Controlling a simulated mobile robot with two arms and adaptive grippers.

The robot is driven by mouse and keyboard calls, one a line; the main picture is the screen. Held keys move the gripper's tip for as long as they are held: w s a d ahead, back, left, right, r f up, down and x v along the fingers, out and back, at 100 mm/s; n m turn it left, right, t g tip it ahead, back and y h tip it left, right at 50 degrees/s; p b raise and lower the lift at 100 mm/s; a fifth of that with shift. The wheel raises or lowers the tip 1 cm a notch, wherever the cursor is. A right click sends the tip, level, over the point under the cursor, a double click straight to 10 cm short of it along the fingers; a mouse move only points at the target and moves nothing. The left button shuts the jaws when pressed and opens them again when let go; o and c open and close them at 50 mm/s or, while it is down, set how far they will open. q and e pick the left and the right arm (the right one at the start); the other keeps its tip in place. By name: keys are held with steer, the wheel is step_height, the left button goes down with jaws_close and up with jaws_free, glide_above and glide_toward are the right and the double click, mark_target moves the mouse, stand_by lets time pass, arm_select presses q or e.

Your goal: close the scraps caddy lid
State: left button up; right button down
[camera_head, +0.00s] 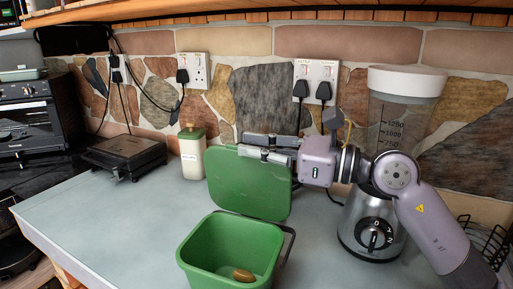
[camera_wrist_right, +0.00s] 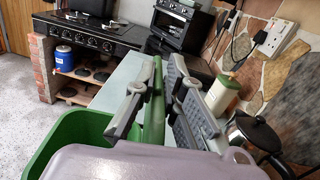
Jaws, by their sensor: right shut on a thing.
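The green scraps caddy (camera_head: 202,249) stands on the worktop with its mouth open, and a small brown item (camera_head: 243,275) lies inside. Its green lid (camera_head: 245,185) is raised, standing up at the back of the caddy. My right gripper (camera_head: 256,148) is at the lid's top edge and shut on it. In the right wrist view the lid (camera_wrist_right: 154,110) shows edge-on between the two fingers (camera_wrist_right: 160,90), with the caddy (camera_wrist_right: 75,137) below to the left. My left gripper is in neither view.
A blender (camera_head: 370,215) stands close on the right, behind my right arm. A cream bottle with a green cap (camera_head: 192,158) and a black appliance (camera_head: 124,154) stand behind to the left. The worktop (camera_head: 110,225) left of the caddy is clear.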

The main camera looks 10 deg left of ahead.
steer(key=shift+f, duration=0.5)
stand_by(0.4)
steer(key=c, duration=1.9)
jaws_free()
steer(key=shift+w, duration=0.15)
steer(key=shift+o, duration=0.6)
steer(key=shift+r, duration=0.2)
